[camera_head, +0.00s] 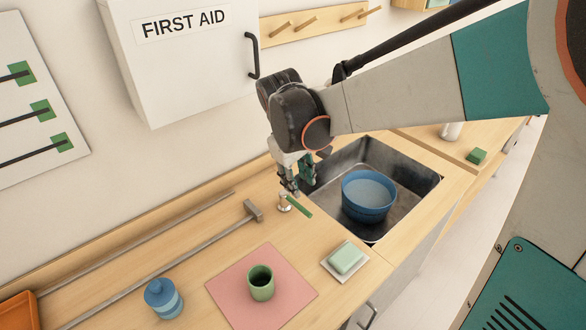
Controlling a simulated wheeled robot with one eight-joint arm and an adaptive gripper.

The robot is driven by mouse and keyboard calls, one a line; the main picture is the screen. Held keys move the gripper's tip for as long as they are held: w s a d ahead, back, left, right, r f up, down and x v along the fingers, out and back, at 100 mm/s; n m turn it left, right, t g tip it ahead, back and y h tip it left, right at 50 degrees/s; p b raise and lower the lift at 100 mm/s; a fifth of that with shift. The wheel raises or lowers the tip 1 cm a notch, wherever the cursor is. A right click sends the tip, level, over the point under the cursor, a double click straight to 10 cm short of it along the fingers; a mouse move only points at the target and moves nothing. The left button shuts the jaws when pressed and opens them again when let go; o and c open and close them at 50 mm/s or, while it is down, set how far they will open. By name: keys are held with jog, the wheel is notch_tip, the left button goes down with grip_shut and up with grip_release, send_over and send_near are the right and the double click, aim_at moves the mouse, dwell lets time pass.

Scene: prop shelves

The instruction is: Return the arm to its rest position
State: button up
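My arm reaches in from the right side of the head view. Its dark wrist is above the left back corner of the sink (408,173). My gripper (293,188) points down close to a small metal fitting (284,204) with a green lever (298,206) at the sink's left edge. Whether it touches the fitting cannot be told. The fingers are small and partly overlapped by the wrist, so their opening is unclear. I see nothing clearly held.
A blue bowl (368,196) is in the sink. A soap dish (337,273), a green cup (261,283) on a pink mat (222,287) and a blue jar (163,298) are on the counter. A first aid cabinet (190,65) hangs near my wrist.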

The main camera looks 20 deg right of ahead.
jog(key=shift+s, duration=0.1)
dwell(0.3)
jog(key=s+r+m+t+y, duration=0.1)
jog(key=s+r+m+t, duration=0.1)
jog(key=s, duration=0.6)
jog(key=s+r+m+t+y, duration=0.1)
jog(key=s+r+m+t, duration=0.1)
jog(key=s, duration=0.5)
jog(key=shift+s+d+r+m+t, duration=0.4)
jog(key=shift+r+t, duration=0.35)
jog(key=shift+t, duration=0.45)
